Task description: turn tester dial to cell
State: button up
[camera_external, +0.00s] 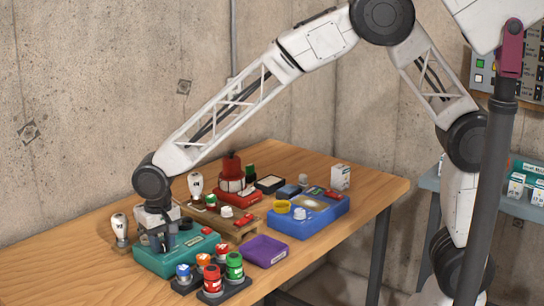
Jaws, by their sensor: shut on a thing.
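A teal box (192,258), seemingly the tester, lies on the wooden table at the front left. My gripper (166,246) points down onto the left part of its top. It is shut on a small dark part there, seemingly the tester dial. The fingers hide most of that part, so its setting and any markings cannot be read.
Red, green, blue and orange capped pieces (211,279) stand close in front of the teal box. A purple tray (265,251) lies to its right. A blue box (312,219) with a yellow ring is farther right. White bulbs (195,184) stand behind and left.

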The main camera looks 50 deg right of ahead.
aim_at(163, 243)
jog(key=o, duration=0.6)
jog(key=shift+o, duration=0.2)
jog(key=shift+r, duration=0.15)
jog(key=shift+r, duration=3.8)
jog(key=shift+d+r, duration=0.1)
